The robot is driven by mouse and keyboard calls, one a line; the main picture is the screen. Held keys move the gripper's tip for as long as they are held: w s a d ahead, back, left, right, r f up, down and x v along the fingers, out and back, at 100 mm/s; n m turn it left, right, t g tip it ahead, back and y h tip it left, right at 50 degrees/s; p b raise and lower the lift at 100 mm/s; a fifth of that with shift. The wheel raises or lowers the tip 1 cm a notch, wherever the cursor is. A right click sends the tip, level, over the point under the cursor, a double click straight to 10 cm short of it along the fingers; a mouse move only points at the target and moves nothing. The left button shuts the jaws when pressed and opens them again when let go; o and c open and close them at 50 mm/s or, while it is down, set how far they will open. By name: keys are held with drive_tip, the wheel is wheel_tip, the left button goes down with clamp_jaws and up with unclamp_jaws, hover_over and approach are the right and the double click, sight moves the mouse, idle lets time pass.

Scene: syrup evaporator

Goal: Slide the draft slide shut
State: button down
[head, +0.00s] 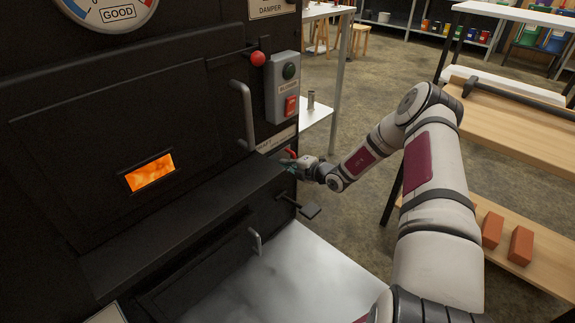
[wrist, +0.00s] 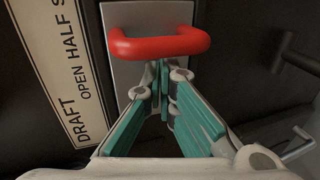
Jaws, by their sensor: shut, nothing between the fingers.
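The draft slide is a grey metal plate (wrist: 118,18) with a red loop handle (wrist: 158,43), seen at the top of the wrist view. The red handle also shows small in the head view (head: 290,152), at the right side of the black evaporator front. My gripper (wrist: 163,66) has its teal-padded fingers shut with nothing between them. Its fingertips are right at the lower edge of the red handle; I cannot tell whether they touch it. In the head view my gripper (head: 296,163) is beside the handle. A label reading "DRAFT", "OPEN", "HALF" (wrist: 70,80) runs along the left of the plate.
The black evaporator (head: 80,130) fills the left, with a glowing window (head: 150,172), a door handle (head: 242,115) and a blower switch box (head: 283,88). A dark pedal-like lever (head: 310,211) sticks out below my gripper. A wooden bench (head: 530,135) stands at the right.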

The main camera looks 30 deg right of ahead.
sight(288, 156)
drive_tip(key=shift+w+d+b, duration=0.2)
drive_tip(key=shift+w+d, duration=0.05)
drive_tip(key=shift+d, duration=0.5)
drive_tip(key=shift+w+d+b, duration=0.15)
drive_tip(key=shift+w+d, duration=0.15)
drive_tip(key=shift+d, duration=0.4)
drive_tip(key=shift+w+d+b, duration=0.2)
drive_tip(key=shift+w+d, duration=0.05)
drive_tip(key=shift+d, duration=0.5)
drive_tip(key=shift+a, duration=0.1)
drive_tip(key=shift+s+a+p, duration=0.25)
drive_tip(key=shift+a+p, duration=0.2)
drive_tip(key=shift+a, duration=0.05)
drive_tip(key=p+v, duration=0.5)
drive_tip(key=v, duration=0.4)
drive_tip(key=shift+f, duration=0.3)
drive_tip(key=shift+s+d, duration=0.1)
drive_tip(key=shift+s, duration=0.05)
